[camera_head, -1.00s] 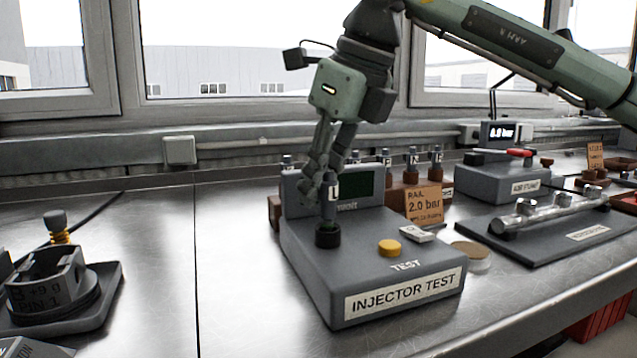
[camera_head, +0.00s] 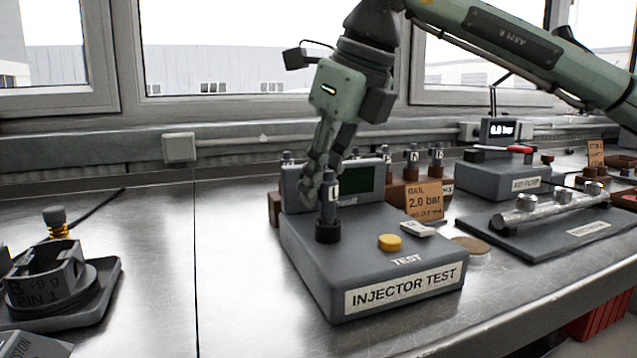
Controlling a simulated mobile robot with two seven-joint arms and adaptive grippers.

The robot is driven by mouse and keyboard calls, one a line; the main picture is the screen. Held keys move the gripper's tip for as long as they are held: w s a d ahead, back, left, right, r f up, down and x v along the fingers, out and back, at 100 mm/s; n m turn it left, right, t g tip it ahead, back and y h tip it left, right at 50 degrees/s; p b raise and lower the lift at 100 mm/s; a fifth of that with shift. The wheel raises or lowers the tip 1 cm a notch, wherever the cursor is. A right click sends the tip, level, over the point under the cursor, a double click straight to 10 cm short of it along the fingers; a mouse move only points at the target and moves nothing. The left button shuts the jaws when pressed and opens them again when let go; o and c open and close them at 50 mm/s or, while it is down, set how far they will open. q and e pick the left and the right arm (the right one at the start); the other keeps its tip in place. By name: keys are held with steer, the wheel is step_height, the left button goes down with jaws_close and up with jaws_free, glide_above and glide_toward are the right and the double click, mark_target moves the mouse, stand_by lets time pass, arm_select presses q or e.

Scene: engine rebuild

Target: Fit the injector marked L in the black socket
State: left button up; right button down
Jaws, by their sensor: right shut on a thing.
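The dark injector (camera_head: 328,208) with a white L label stands upright on the grey injector test box. Its lower end is at the black socket (camera_head: 327,232), seemingly inside its rim; how deep it sits I cannot tell. My right gripper (camera_head: 320,190) comes down from above and is shut on the injector's upper part, at its left and rear. The fingers partly hide the injector top. My left gripper is not in view.
The test box (camera_head: 310,262) has a yellow button (camera_head: 390,242) and a dark screen (camera_head: 354,184). Behind it stand several other labelled injectors (camera_head: 413,163) and a "2.0 bar" card (camera_head: 425,202). A rail (camera_head: 550,210) lies at right. Bare bench is left of the box.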

steer(key=shift+f+b, duration=0.35)
steer(key=shift+f, duration=0.15)
steer(key=c, duration=1.3)
jaws_free()
steer(key=shift+c, duration=0.2)
steer(key=shift+r, duration=0.1)
steer(key=shift+r+p, duration=2.85)
steer(key=shift+r, duration=0.85)
steer(key=shift+f, duration=0.1)
